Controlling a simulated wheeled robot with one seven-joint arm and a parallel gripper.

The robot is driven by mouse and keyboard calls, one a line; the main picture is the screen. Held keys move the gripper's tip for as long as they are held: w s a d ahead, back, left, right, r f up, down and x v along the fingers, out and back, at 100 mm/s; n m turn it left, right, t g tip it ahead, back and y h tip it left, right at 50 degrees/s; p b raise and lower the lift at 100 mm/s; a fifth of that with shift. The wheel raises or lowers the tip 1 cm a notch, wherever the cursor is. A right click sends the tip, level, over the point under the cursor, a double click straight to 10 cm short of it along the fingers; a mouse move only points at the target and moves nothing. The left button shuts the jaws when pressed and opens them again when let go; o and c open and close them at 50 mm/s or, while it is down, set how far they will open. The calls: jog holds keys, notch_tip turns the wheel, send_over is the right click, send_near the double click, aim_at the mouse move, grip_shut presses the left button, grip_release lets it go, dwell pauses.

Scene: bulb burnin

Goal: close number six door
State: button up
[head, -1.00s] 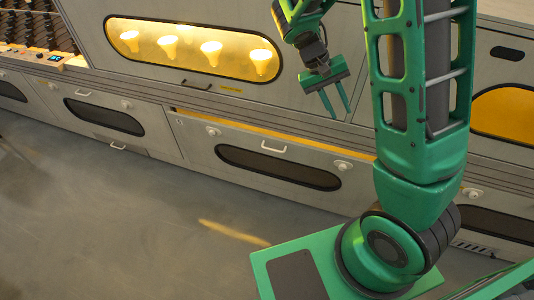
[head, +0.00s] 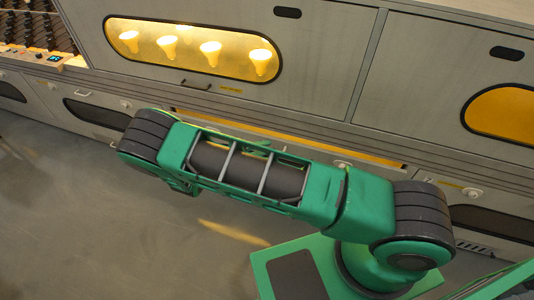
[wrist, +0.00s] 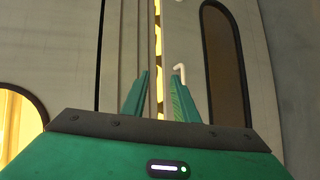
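A lower door (wrist: 184,35) stands slightly ajar, with a lit yellow gap (head: 300,138) along its top edge. I cannot read a number on it. In the wrist view it has a white handle (wrist: 180,72) and a dark oval window (wrist: 223,60). In the head view my arm covers most of this door; a white knob (head: 343,164) shows above the arm. My gripper (wrist: 160,77) is open and empty, its two green fingers pointing at the gap and handle, which appear between and just beyond the tips.
Above is a closed panel with a lit window (head: 195,48) showing several glowing bulbs, and a dark handle (head: 196,85). Another lower door (head: 95,115) is at the left. A control box (head: 52,60) sits at the upper left. The grey floor (head: 90,220) in front is clear.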

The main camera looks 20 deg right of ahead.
jog(key=s+a+f+n+t, duration=0.1)
jog(key=a+f+n+t, duration=0.3)
jog(key=f, duration=0.3)
jog(key=w+d+f+m, duration=0.1)
jog(key=w+d, duration=0.4)
jog(key=d, duration=0.3)
jog(key=shift+f, duration=0.15)
jog(key=shift+d, duration=0.1)
grip_shut()
jog(key=shift+f, duration=0.1)
dwell(1.0)
